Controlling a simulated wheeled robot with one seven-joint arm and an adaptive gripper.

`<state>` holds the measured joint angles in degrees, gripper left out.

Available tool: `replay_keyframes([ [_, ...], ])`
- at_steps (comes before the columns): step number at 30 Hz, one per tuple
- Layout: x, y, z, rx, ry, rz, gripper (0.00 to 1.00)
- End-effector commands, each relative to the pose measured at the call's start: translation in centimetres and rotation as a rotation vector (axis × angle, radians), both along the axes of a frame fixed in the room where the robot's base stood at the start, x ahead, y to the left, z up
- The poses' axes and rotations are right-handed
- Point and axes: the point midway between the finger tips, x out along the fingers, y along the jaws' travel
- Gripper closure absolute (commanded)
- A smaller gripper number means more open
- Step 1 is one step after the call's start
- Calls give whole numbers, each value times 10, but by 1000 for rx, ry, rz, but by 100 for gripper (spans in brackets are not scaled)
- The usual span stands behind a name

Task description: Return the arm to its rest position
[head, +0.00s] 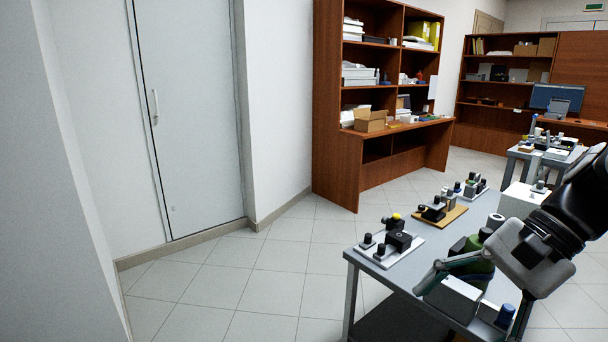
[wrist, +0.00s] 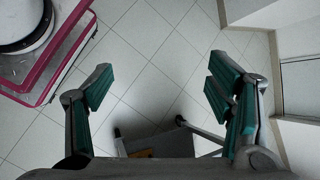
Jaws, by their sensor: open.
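My gripper (head: 472,296) is at the right of the head view, over the near right part of the grey table (head: 378,282). Its two fingers stand wide apart. In the wrist view the green-padded fingers (wrist: 160,92) are spread, with only floor tiles between the tips and nothing held. My dark arm comes in from the right edge of the head view. I cannot tell whether the fingers touch these.
A second table (head: 512,153) stands behind. Brown shelves (head: 340,110) line the back wall. The floor at left, before the door (head: 188,120), is clear.

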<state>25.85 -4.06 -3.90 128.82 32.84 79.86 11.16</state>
Motion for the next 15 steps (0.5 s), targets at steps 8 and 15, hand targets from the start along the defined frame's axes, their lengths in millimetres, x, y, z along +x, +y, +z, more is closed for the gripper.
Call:
replay_keyframes([
  [8,-91,35,8,-278,-155,433,26],
  [15,-141,29,1,-469,-267,698,26],
])
